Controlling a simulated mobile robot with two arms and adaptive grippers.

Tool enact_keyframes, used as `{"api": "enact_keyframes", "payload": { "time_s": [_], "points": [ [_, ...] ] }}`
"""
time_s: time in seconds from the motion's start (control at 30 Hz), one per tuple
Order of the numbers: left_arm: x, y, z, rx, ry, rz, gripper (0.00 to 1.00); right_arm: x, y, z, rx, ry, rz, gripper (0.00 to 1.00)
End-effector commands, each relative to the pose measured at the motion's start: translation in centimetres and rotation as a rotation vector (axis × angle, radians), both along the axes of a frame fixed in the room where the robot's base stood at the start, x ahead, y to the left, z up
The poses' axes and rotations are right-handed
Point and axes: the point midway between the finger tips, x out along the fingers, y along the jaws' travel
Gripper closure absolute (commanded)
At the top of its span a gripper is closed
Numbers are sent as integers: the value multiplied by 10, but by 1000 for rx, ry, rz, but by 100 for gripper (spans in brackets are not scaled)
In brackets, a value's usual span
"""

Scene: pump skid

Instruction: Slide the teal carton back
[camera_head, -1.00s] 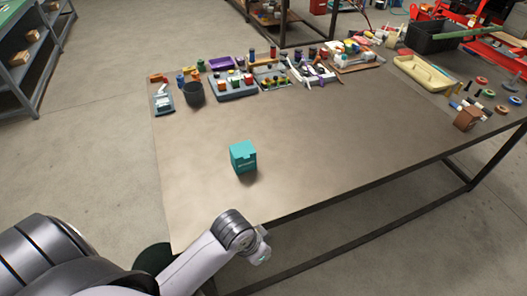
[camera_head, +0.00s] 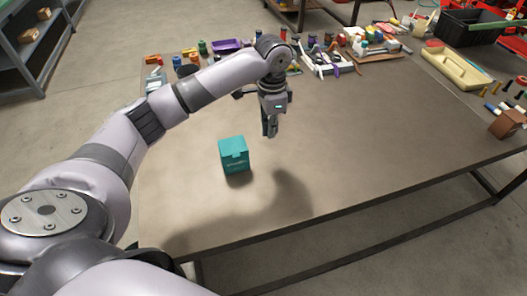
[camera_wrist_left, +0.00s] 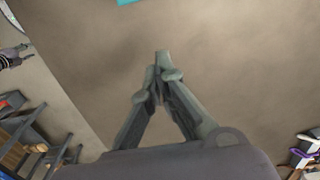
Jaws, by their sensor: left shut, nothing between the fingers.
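The teal carton (camera_head: 234,154) stands upright on the brown table, near the middle of its left part in the head view. A small strip of the carton (camera_wrist_left: 130,1) shows at the top edge of the left wrist view. My left gripper (camera_head: 270,132) points down above the table, to the right of the carton and apart from it. Its fingers (camera_wrist_left: 161,64) are shut with nothing between them. My right gripper is not in view.
The table (camera_head: 350,160) is clear around the carton and to the right. Along the far edge stand several small items and racks, partly hidden by my left arm. A cream tray (camera_head: 456,67) and a brown box (camera_head: 506,124) are at the right.

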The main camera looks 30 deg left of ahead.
Motion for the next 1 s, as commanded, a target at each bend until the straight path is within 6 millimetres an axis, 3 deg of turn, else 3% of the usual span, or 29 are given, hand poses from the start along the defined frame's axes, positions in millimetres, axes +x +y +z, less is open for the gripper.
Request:
{"api": "enact_keyframes", "payload": {
  "time_s": [0.23, 0.6, 0.8, 1.0],
  "points": [
    [1, 4, -18, 2, 7, 7, 100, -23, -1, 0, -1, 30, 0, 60],
    [1, 3, -96, 1, 4, 6, 100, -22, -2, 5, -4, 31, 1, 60],
    [-21, 23, -95, 3, 2, 5, 100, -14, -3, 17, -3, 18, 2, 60],
    [-29, 29, -96, 2, 1, 4, 100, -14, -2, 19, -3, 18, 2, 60]
  ]
}}
